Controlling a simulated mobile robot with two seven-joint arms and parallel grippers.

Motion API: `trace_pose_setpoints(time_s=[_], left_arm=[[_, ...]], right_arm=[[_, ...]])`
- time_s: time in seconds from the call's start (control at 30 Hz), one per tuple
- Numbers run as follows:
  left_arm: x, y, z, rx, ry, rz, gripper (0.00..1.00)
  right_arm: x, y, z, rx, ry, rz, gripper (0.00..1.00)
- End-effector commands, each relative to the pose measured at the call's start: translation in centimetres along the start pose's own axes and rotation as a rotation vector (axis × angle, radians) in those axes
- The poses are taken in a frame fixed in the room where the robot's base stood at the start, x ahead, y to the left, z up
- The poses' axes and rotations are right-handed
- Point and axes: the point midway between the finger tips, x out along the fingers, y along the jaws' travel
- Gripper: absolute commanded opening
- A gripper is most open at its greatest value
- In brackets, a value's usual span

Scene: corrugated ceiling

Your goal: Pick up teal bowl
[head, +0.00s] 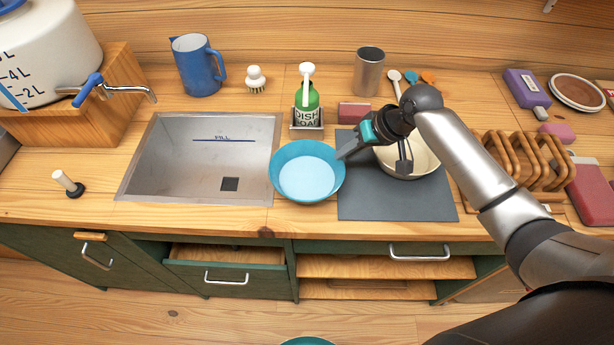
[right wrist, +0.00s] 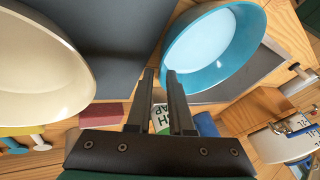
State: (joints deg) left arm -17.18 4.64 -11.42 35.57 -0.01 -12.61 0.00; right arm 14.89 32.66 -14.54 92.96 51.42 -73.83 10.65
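The teal bowl (head: 308,178), with a pale blue inside, stands upright on the wooden counter between the sink and the grey mat. It also shows in the right wrist view (right wrist: 215,45). My right gripper (head: 346,153) reaches in from the right, its fingertips at the bowl's right rim. In the right wrist view its two fingers (right wrist: 161,75) are parallel with a narrow gap, and the bowl's rim lies at or just beyond that gap. I cannot tell whether they touch it. My left gripper is out of view.
A cream pan or bowl (head: 425,163) stands on the grey mat (head: 390,205), under my right wrist. The steel sink (head: 185,165) is left of the teal bowl. A green soap bottle (head: 307,103) stands behind it, with a red block (head: 354,112) nearby.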

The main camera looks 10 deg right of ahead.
Motion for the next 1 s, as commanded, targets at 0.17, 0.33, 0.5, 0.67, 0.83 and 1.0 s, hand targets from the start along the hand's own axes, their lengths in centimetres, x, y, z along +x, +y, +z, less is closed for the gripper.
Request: trace_pose_setpoints(time_s=[0.17, 0.33, 0.5, 0.67, 0.83, 1.0], left_arm=[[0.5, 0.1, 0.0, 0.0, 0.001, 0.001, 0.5], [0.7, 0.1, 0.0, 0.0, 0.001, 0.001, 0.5], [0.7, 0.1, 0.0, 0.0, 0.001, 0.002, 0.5], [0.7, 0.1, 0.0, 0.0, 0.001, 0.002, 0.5], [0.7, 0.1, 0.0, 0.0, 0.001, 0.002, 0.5], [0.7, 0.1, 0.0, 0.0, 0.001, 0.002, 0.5]], right_arm=[[2.9, -0.3, 0.0, 0.002, -0.001, -0.003, 0.2], [4.3, -0.2, 0.1, 0.0, -0.001, 0.0, 0.2], [4.4, -0.2, 0.0, 0.0, 0.0, 0.0, 0.2], [4.4, -0.2, 0.0, 0.0, 0.0, 0.0, 0.11], [4.4, -0.2, 0.0, 0.0, 0.0, 0.001, 0.0], [4.4, -0.2, 0.0, 0.0, 0.0, 0.001, 0.0]])
